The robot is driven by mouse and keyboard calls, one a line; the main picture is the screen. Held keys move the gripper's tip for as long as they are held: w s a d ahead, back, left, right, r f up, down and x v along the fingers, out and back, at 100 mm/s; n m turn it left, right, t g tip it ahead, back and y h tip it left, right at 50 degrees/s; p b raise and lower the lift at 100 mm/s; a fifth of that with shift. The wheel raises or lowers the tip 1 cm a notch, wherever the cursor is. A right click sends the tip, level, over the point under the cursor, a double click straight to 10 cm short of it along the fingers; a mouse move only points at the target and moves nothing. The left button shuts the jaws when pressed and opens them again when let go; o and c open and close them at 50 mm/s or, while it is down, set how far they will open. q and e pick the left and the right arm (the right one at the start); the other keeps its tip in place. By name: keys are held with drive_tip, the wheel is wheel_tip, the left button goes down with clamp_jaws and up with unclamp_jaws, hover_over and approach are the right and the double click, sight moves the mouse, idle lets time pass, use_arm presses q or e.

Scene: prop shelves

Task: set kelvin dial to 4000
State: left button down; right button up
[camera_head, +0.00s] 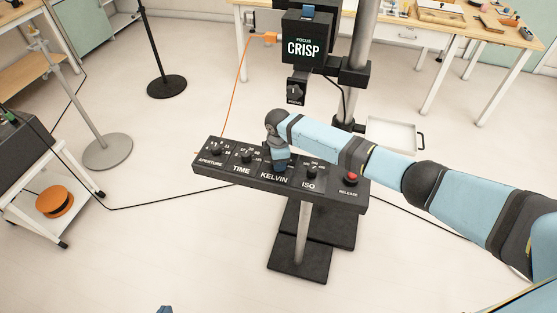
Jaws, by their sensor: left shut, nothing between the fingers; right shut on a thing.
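A black control panel (214,170) on a post carries a row of dials labelled APERTURE, TIME, KELVIN and ISO, plus a red RELEASE button. My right gripper (280,167) points down at the KELVIN dial and is shut on it. The dial and most of its scale are hidden behind the gripper, so its setting cannot be read. Of my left gripper (165,309), only a small blue tip shows at the bottom edge, shut and empty, well away from the panel.
A black box (305,30) with a screen reading FOCUS CRISP is on the metal column behind the panel, with a FOCUS dial (294,92) below it. A white cart (62,170) with an orange reel (55,203) stands left. Cables cross the open floor.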

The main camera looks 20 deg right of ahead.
idle(0.4)
drive_tip(key=o, duration=0.9)
drive_tip(key=shift+r, duration=0.1)
wheel_tip(320, 180, up, 14)
drive_tip(key=shift+b, duration=0.45)
